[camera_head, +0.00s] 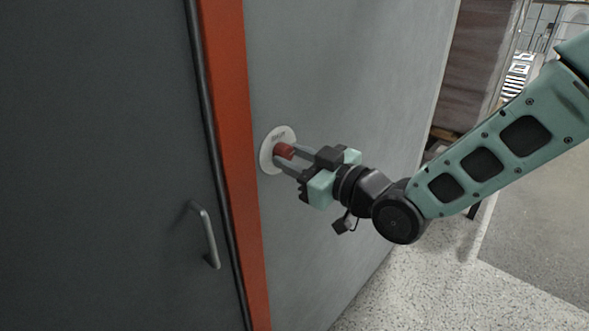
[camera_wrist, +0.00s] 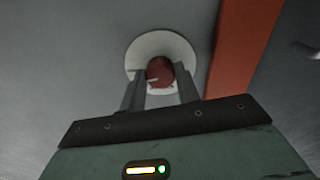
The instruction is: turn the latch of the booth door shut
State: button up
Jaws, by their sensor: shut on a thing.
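The latch is a red-brown knob (camera_head: 284,151) on a round white plate (camera_head: 268,158), set in the grey wall right of the orange door frame. In the wrist view the knob (camera_wrist: 160,72) sits at the middle of the plate (camera_wrist: 146,46), with a short pale mark on its face. My gripper (camera_head: 283,158) is at the plate, its two fingers on either side of the knob and shut on it. The dark booth door (camera_head: 110,160) fills the left of the head view, with a grey bar handle (camera_head: 208,238). Whether the door is fully closed I cannot tell.
The orange frame post (camera_head: 232,150) stands between the door and the grey wall panel (camera_head: 350,70). It also shows at the right in the wrist view (camera_wrist: 243,45). Speckled floor (camera_head: 440,290) lies open at the lower right. Brown stacked boards (camera_head: 478,60) stand behind the panel's edge.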

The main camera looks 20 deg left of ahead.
jog(key=n+b, duration=0.4)
jog(key=b, duration=0.2)
jog(key=n+b, duration=0.4)
jog(key=b, duration=0.3)
jog(key=n+b, duration=0.4)
jog(key=b, duration=0.3)
jog(key=shift+f+n, duration=0.25)
jog(key=shift+n, duration=0.05)
jog(key=n+b, duration=0.1)
jog(key=b, duration=0.1)
jog(key=n+b, duration=0.2)
jog(key=shift+r, duration=0.25)
jog(key=shift+n, duration=0.5)
jog(key=o, duration=1)
jog(key=shift+r, duration=0.1)
jog(key=shift+d, duration=0.15)
